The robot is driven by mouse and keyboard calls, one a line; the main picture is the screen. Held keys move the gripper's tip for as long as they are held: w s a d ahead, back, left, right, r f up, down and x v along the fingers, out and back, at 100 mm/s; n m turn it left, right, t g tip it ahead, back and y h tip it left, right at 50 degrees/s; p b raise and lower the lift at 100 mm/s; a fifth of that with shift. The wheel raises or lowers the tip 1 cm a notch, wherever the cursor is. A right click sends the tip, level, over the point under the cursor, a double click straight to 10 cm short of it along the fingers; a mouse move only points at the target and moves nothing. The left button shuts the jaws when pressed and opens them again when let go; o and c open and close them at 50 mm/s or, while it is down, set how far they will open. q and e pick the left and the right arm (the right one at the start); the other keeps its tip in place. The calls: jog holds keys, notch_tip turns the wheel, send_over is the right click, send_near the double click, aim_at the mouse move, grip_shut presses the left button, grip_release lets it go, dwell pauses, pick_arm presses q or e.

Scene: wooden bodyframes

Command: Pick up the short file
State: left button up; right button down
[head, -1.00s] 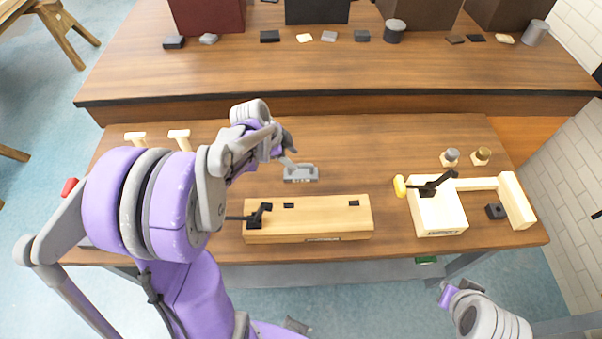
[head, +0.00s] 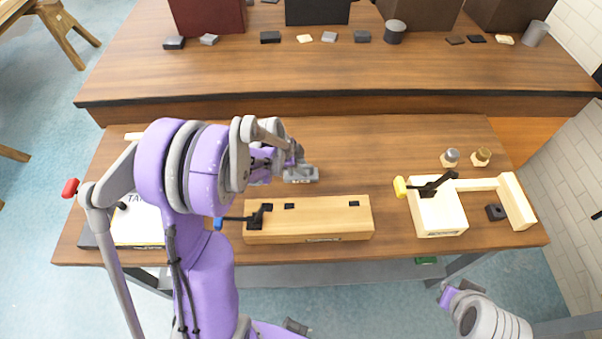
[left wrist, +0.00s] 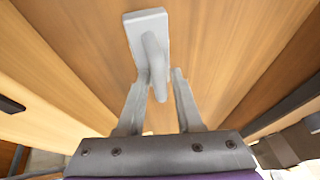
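A small grey block (head: 301,175) lies on the near bench, behind the long wooden fixture. In the left wrist view, a light grey flat piece with a tapered bar rising from it (left wrist: 149,27) lies ahead of my left gripper (left wrist: 160,95). The gripper's fingers are apart, and the bar's end is seen between them; contact cannot be told. I cannot tell whether this piece is the short file. In the head view my left gripper (head: 294,155) is just behind the grey block, partly hidden by its own arm. My right gripper's fingers cannot be made out.
The long wooden fixture (head: 320,226) with a black clamp stands in front. A wooden jig (head: 437,217) with a yellow-tipped clamp stands at the right, near two knobs (head: 466,157). A white sheet or box (head: 138,222) lies at the left. The bench's middle right is clear.

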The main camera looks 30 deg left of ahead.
pick_arm(q)
grip_shut()
dwell(1.1)
